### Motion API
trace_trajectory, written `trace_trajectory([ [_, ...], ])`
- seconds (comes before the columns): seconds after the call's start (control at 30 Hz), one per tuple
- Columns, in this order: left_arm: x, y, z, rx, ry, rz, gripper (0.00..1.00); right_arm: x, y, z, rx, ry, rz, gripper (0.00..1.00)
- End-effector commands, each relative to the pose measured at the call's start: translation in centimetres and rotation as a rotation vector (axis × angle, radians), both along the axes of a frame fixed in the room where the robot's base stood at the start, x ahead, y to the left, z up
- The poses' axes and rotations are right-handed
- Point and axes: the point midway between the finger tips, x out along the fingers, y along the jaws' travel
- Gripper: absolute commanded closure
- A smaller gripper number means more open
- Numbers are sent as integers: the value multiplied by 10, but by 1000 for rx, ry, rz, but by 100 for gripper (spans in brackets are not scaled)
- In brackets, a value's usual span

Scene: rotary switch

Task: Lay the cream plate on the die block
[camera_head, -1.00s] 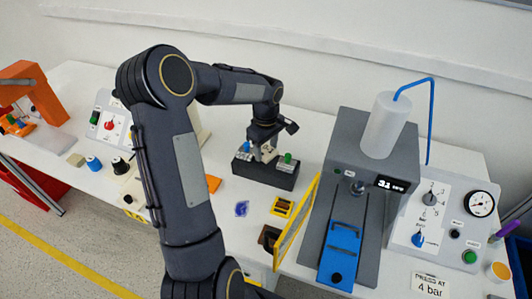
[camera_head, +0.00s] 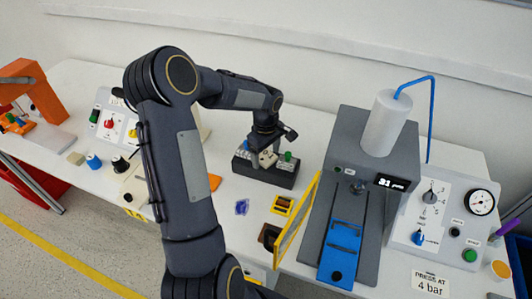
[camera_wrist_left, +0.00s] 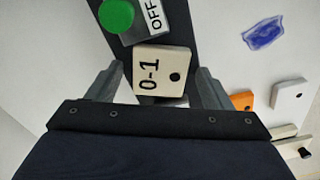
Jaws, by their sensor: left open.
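A cream plate (camera_wrist_left: 178,58) marked "0-1", with a black dot, sits at a dark rack (camera_wrist_left: 110,42). In the head view it is a small pale piece (camera_head: 268,159) on the dark rack (camera_head: 283,178). My left gripper (camera_wrist_left: 163,72) is open, with one finger on each side of the plate in the wrist view. In the head view my left gripper (camera_head: 266,153) is over the rack, partly covering it. I cannot tell surely which thing is the die block; a blue slide (camera_head: 340,252) lies in front of the press. My right gripper is not in view.
The grey press (camera_head: 352,147) has a yellow-framed guard (camera_head: 297,222) at its left. A yellow block (camera_head: 283,205) and a blue patch (camera_head: 242,207) lie before the rack. A control panel (camera_head: 440,215) is at right. The table behind the rack is clear.

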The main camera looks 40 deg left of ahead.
Motion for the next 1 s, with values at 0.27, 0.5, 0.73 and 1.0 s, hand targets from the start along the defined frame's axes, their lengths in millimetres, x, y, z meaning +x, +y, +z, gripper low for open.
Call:
trace_trajectory([
  [0.27,1,1,30,3,-5,1,26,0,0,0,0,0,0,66],
  [0.5,1,0,83,3,-5,0,26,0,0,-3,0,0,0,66],
  [0.73,0,0,115,1,-1,0,26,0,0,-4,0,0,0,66],
  [1.0,-36,-33,155,-8,-85,-232,26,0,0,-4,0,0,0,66],
])
